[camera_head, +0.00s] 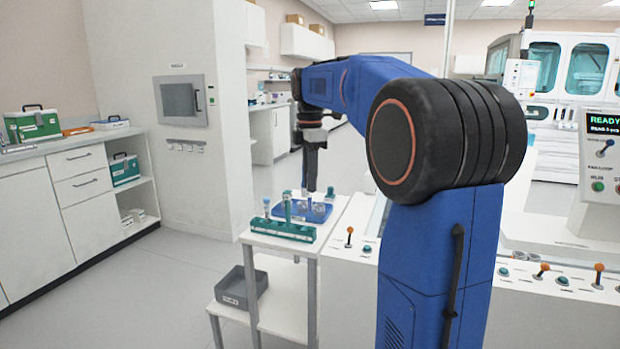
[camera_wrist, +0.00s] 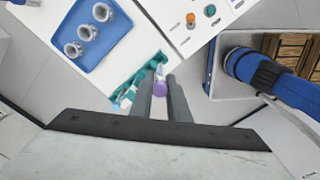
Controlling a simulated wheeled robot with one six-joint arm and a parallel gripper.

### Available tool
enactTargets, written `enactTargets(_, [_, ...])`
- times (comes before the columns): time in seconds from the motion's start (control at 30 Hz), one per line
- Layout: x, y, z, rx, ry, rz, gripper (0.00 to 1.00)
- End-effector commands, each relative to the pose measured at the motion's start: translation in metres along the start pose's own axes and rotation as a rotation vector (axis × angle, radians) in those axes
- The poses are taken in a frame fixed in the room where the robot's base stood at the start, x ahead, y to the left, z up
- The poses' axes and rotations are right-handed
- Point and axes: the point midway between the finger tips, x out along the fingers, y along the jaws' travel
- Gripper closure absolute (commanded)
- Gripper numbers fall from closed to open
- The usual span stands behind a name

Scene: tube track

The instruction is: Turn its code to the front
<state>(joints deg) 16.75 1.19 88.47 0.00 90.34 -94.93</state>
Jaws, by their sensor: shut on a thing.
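My gripper (camera_wrist: 161,76) is shut on a tube with a purple cap (camera_wrist: 160,88), seen between the two fingers in the wrist view. No code can be made out on the tube, as the wrist view looks down on its cap. In the head view my gripper (camera_head: 311,186) points down over the small white table; the held tube cannot be told clearly there. A teal rack (camera_head: 283,231) stands at the table's front edge with upright tubes in it. The rack also shows beside the fingers in the wrist view (camera_wrist: 124,92).
A blue tray (camera_head: 318,216) with round holders lies behind the rack; the wrist view shows it too (camera_wrist: 88,60). A grey bin (camera_head: 241,288) sits on the lower shelf. A white console with orange-topped levers (camera_head: 349,231) adjoins on the right. Open floor lies left.

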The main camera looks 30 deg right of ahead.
Motion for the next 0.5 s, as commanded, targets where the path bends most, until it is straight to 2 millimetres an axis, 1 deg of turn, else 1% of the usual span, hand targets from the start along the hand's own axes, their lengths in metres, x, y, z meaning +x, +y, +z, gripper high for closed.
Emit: enactTargets(0.5, [0.017,0.0,0.0,0.0,0.0,0.0,0.98])
